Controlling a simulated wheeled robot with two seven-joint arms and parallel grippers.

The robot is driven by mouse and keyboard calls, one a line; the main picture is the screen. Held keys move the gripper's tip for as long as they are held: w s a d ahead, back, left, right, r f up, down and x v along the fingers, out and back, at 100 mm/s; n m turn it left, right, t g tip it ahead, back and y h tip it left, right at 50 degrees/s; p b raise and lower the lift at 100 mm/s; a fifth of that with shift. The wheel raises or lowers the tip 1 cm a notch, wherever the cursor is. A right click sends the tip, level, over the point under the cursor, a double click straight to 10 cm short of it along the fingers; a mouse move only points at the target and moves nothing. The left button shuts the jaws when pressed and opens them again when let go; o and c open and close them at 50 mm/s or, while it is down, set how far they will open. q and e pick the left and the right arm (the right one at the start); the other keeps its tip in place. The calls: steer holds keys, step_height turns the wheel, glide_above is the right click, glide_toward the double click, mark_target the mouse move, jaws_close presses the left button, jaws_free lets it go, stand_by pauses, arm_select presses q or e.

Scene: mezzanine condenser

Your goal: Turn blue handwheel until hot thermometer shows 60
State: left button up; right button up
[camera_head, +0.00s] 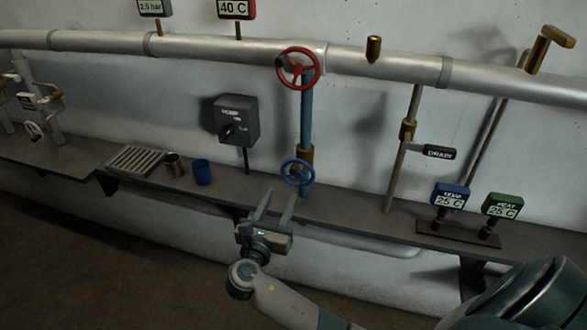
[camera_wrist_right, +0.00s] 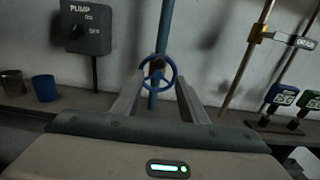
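The blue handwheel (camera_head: 297,172) sits low on a blue vertical pipe (camera_head: 307,115) above the shelf. It also shows in the right wrist view (camera_wrist_right: 172,83), between my fingers in the picture. My right gripper (camera_head: 276,203) is open, pointing up toward the wheel from in front; I see no contact. A red-framed display (camera_head: 236,9) above the main pipe reads 40 C. A blue display (camera_head: 450,196) marked TEMP and a green display (camera_head: 502,206) each read 25 C on the shelf at right. My left gripper is not in view.
A red handwheel (camera_head: 298,68) is on the main pipe (camera_head: 200,47). A grey pump box (camera_head: 237,121), a blue cup (camera_head: 202,171), a metal cup (camera_head: 175,165) and a grate (camera_head: 143,160) are left of the blue wheel. A drain lever (camera_head: 439,153) is at right.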

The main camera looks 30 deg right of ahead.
mark_target(293, 173)
steer(key=p+x, duration=0.3)
steer(key=x, duration=0.8)
steer(key=shift+w+d+r, duration=0.15)
steer(key=shift+w+d, duration=0.05)
steer(key=shift+w+d+p, duration=0.35)
steer(key=shift+w+d, duration=0.15)
steer(key=shift+d, duration=0.05)
jaws_close()
